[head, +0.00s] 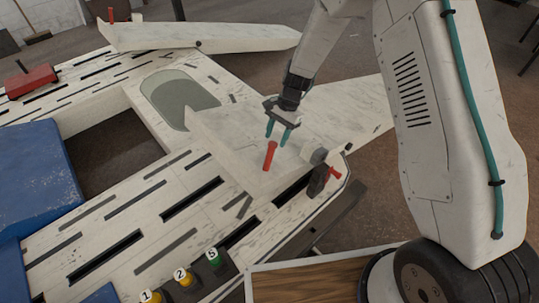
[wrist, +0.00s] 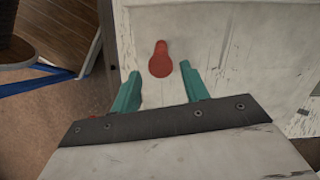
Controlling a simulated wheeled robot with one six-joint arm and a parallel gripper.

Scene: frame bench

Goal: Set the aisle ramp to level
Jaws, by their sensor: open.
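The aisle ramp seems to be the pale, worn panel (head: 225,140) in the middle of the white slotted frame. It looks tilted against the frame, but I cannot tell its exact angle. A red handle (head: 269,156) stands up from it. My gripper (head: 277,132) is open just above and behind the handle, with teal fingers pointing down. In the wrist view, the red handle (wrist: 160,60) lies ahead of my open gripper (wrist: 160,88), roughly between the lines of its fingers and apart from both. The handle's foot meets the pale panel (wrist: 225,50).
A grey knob (head: 314,153) and a red lever (head: 335,173) sit right of the panel. A blue block (head: 40,180) and a red box (head: 30,80) are at left. A wood-topped surface (head: 320,277) is near my base.

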